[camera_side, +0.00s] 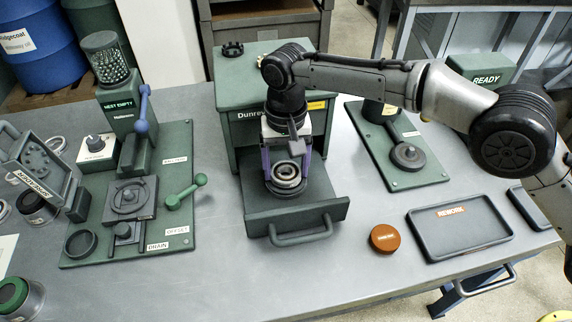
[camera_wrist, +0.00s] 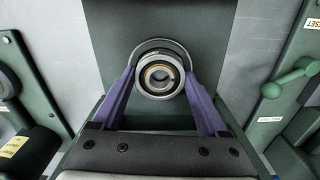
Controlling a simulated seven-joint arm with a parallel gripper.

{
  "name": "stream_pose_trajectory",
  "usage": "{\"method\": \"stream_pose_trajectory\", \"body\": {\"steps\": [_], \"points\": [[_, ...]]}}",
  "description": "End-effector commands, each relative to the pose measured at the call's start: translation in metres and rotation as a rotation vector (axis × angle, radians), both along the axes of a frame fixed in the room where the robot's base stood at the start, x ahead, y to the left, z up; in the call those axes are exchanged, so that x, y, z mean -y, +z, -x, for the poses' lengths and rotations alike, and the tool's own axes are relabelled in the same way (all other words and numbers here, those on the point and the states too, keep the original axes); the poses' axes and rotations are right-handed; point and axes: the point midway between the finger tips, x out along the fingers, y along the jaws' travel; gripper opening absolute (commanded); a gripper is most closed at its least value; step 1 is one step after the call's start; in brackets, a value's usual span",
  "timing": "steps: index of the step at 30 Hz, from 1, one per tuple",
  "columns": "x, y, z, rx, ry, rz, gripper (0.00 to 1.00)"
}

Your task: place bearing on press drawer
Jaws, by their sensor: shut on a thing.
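The bearing (camera_side: 286,174) is a silver ring with dark seals. It also shows in the wrist view (camera_wrist: 160,76). My gripper (camera_side: 287,172) has purple fingers, one on each side of the bearing, and is shut on it. The press drawer (camera_side: 325,207) is a dark green tray pulled out from the green press body (camera_side: 255,132), with a bar handle at its front. The bearing is over a round seat (camera_side: 287,190) in the drawer, close to it. I cannot tell whether the bearing touches the seat.
A green fixture board (camera_side: 215,232) with a blue lever stands on the left. On the right are a small green board (camera_side: 425,170), an orange-brown puck (camera_side: 384,238) and a dark REWORK tray (camera_side: 490,247). The grey table is clear in front of the drawer.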

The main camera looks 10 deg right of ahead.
Motion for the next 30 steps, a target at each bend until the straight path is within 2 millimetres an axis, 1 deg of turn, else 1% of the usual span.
{"method": "stream_pose_trajectory", "body": {"steps": [6,10,11,12,14,15,23,26,30], "points": [[0.0,0.001,0.0,0.003,0.0,-0.003,0.04],[0.0,-0.002,0.0,0.002,0.0,-0.002,0.04],[0.0,-0.003,0.0,0.0,0.0,0.0,0.78],[0.0,-0.003,0.0,0.001,0.0,-0.001,0.86],[0.0,-0.003,0.0,0.0,0.0,-0.001,0.96],[0.0,-0.003,0.0,0.0,0.0,-0.001,1.0],[0.0,-0.001,0.0,0.001,0.0,-0.001,1.0],[-0.001,0.008,-0.001,0.003,0.0,-0.003,1.0],[-0.001,0.031,-0.001,0.004,0.0,-0.005,1.0]]}}
